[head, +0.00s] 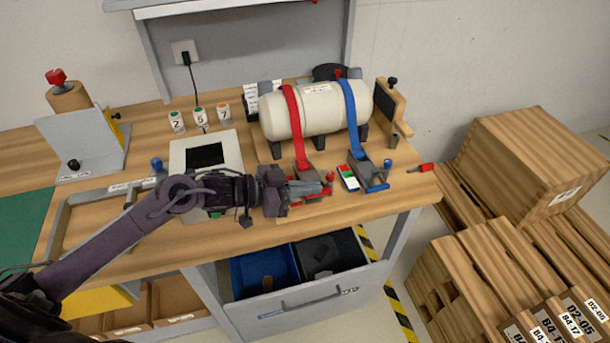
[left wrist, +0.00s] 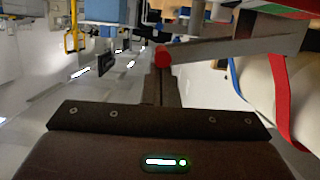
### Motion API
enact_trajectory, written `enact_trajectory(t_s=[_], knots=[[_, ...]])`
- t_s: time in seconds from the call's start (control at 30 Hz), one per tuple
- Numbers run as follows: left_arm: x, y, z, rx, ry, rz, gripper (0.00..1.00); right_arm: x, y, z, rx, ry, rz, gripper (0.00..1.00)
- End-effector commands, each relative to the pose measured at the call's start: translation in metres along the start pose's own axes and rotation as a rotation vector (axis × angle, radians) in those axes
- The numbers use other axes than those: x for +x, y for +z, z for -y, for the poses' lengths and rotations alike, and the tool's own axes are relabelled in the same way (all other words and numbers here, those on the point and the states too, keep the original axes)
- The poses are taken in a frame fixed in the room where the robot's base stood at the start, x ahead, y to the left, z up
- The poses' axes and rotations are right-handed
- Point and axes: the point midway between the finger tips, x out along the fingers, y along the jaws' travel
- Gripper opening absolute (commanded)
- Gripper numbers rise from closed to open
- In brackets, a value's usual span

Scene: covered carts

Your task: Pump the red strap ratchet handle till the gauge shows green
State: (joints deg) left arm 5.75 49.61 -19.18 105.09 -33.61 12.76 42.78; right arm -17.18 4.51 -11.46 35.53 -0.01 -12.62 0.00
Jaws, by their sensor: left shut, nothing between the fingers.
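The red strap (head: 297,125) runs over a cream tank (head: 318,112) down to its ratchet (head: 308,172) near the bench front. The ratchet handle ends in a red knob (head: 330,177). My left gripper (head: 322,187) is shut and empty, its tips at the knob. In the left wrist view the shut fingers (left wrist: 164,88) point at the red knob (left wrist: 162,56) on a grey lever (left wrist: 235,47); I cannot tell if they touch. A gauge with green and red fields (head: 348,177) stands between the two ratchets; its reading is too small. My gripper covers part of the red ratchet. My right gripper is out of view.
A blue strap (head: 352,105) with its ratchet (head: 371,177) is close on the right. A red-handled tool (head: 421,168) lies at the bench's right edge. A white panel (head: 205,138) and several numbered cups stand left. Wooden crates (head: 530,165) fill the floor at right.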

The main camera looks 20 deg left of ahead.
Motion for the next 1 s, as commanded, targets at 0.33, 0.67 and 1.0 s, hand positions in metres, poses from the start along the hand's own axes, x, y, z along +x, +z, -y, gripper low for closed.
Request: enact_trajectory(t_s=[0.33,0.67,1.0], knots=[[0.006,0.025,-0.007,0.128,-0.033,0.001,0.0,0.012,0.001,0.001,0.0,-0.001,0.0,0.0],[0.008,0.03,-0.009,0.126,-0.032,0.0,0.0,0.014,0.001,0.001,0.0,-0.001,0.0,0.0],[0.008,0.031,-0.009,0.125,-0.032,0.0,0.0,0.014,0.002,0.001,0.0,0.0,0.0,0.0]])
